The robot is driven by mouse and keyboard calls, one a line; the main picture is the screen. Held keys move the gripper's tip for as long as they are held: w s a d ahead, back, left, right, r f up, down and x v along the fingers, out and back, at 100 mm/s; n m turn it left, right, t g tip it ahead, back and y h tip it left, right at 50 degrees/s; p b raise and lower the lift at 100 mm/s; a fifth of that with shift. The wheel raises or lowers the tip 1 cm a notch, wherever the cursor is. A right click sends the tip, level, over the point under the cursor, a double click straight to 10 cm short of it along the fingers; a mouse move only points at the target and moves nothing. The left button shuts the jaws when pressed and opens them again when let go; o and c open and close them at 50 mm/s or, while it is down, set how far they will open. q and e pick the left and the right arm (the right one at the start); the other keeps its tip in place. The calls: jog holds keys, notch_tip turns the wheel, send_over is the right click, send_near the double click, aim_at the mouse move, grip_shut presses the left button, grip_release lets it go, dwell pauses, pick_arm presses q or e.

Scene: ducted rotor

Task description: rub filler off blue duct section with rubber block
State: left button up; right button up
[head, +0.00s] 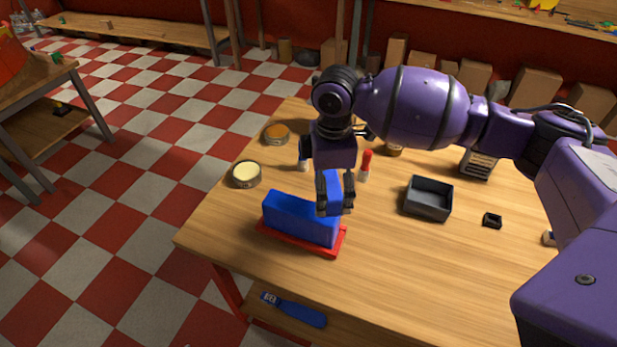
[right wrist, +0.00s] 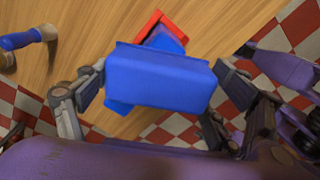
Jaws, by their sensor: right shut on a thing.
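The blue duct section (head: 295,218) lies in a red cradle (head: 335,250) near the front left of the table. In the right wrist view the red cradle (right wrist: 146,24) and a bit of the duct section (right wrist: 165,41) show behind the held block. My right gripper (head: 336,205) is over the right end of the duct section, fingers down. It is shut on a blue block, which fills the middle of the right wrist view (right wrist: 160,80). The block looks very close to the duct; I cannot tell whether they touch. No filler can be made out. My left gripper is not in view.
A cream-filled tin (head: 246,174) and an orange tin (head: 275,134) stand at the left edge. A red-topped tube (head: 366,166) stands behind the gripper. A dark tray (head: 428,210) and small black box (head: 492,220) lie right. The table's front right is clear.

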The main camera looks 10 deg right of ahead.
jog(key=shift+r, duration=0.95)
jog(key=shift+w, duration=0.1)
